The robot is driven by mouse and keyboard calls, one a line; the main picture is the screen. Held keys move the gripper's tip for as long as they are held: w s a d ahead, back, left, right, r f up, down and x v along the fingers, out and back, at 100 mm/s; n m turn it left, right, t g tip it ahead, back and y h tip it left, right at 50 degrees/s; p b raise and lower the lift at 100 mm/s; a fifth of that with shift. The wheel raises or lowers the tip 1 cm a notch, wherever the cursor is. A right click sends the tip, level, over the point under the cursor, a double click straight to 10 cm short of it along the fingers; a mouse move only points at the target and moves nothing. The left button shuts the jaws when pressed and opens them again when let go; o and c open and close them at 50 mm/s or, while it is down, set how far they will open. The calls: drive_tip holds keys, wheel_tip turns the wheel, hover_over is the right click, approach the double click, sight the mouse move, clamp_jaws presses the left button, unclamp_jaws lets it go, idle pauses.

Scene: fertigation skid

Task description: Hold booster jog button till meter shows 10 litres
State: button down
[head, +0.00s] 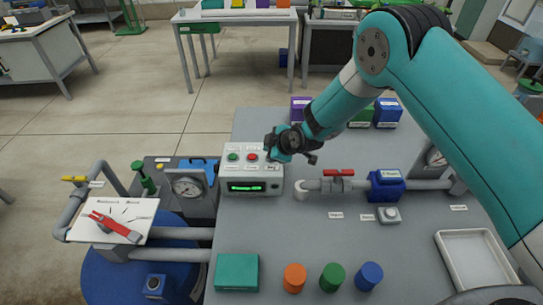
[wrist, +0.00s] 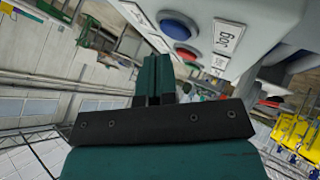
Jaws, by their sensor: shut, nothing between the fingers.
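The grey control box (head: 250,180) stands on the skid top, with a green button (head: 233,156), a red button (head: 252,156) and a lit green display (head: 246,187) whose figures are too small to read. My gripper (head: 275,150) is at the right end of the box's button row and hides what is there. In the wrist view, a blue button (wrist: 180,27) sits beside a label reading "Jog" (wrist: 228,37). My gripper (wrist: 157,66) is shut and empty, its fingertips close to the blue button. I cannot tell whether they touch it.
A pipe with a red valve handle (head: 338,172) and a blue meter body (head: 387,187) lies to the right of the box. A pressure gauge (head: 188,187) is to the left. Coloured cylinders (head: 332,277) and a white tray (head: 478,260) are in front.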

drive_tip(key=shift+f, duration=0.15)
drive_tip(key=shift+f+b, duration=0.3)
drive_tip(key=shift+b, duration=0.35)
drive_tip(key=shift+f+b, duration=0.35)
drive_tip(key=shift+b, duration=0.05)
idle(6.8)
